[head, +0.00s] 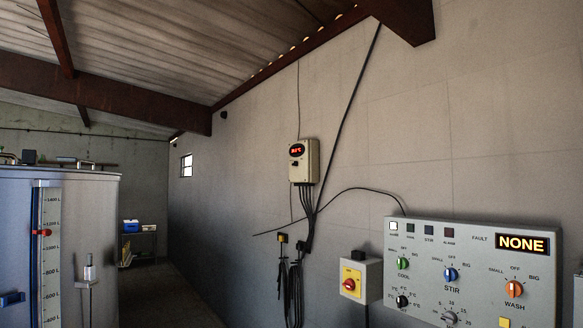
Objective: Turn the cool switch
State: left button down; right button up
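The cool switch (403,263) is a green knob on the grey control panel (470,235) at the lower right of the head view. The word COOL is printed below it, with OFF above it and SMALL and BIG to the sides. The knob's exact pointing direction is too small to read. Neither of my grippers is in view, and nothing touches the switch.
The panel also carries a blue STIR knob (450,275), an orange WASH knob (514,289) and a black dial (402,301). A yellow box with a red switch (351,284) hangs left of it. A metal tank (92,230) stands far left.

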aim_at(402, 264)
jog(key=i+l, duration=0.2)
jog(key=i, duration=0.3)
jog(key=i+l+u, duration=0.1)
jog(key=i, duration=0.4)
jog(key=i+l, duration=0.35)
jog(key=i, duration=0.2)
